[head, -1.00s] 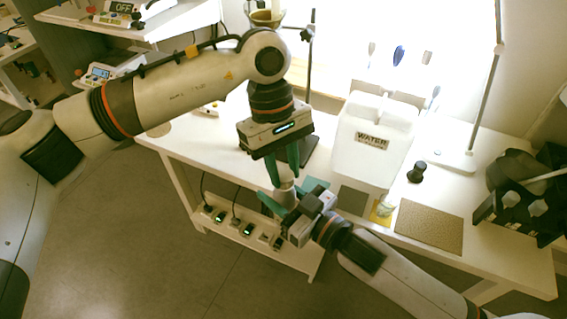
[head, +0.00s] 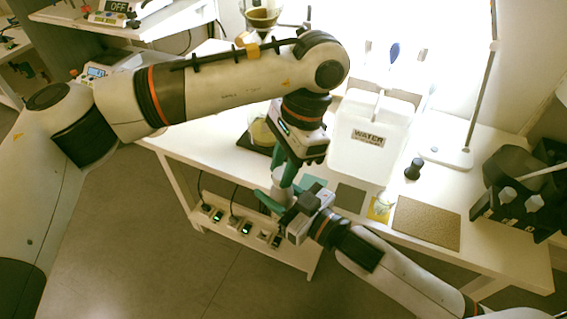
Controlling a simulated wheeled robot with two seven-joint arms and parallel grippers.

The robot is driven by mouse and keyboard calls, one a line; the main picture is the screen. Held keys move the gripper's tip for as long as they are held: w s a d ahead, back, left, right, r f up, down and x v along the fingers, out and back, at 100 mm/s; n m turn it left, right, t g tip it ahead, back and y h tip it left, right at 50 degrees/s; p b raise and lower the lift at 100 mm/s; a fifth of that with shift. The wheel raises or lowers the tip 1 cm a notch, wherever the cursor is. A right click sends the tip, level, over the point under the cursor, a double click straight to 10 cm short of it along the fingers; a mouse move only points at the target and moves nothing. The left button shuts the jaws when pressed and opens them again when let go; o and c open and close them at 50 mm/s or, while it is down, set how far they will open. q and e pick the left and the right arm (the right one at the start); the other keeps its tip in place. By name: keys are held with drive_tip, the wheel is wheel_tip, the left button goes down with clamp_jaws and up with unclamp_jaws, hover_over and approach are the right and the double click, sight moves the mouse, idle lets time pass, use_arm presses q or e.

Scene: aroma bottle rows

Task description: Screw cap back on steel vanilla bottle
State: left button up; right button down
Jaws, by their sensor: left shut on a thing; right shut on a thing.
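The steel vanilla bottle (head: 279,190) shows as a small grey body between my two grippers, above the front edge of the white table. My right gripper (head: 281,197), coming in from the lower right, is shut around the bottle's lower part. My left gripper (head: 283,172) points down directly above it, its green fingers shut at the bottle's top. The cap is hidden between those fingers, so I cannot tell how it sits on the neck. The bottle looks about upright.
A white water container (head: 368,160) stands right of my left gripper. Coloured mats and a brown mat (head: 427,222) lie along the front. A small black-topped object (head: 414,168) stands behind them. A black rack (head: 520,205) is at the far right. A glass vessel (head: 262,130) stands behind my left gripper.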

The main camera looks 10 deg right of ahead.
use_arm(q)
drive_tip(key=o, duration=0.9)
drive_tip(key=shift+o, duration=0.2)
drive_tip(key=shift+r, duration=0.1)
drive_tip(key=shift+r, duration=2.2)
drive_tip(key=shift+c, duration=0.4)
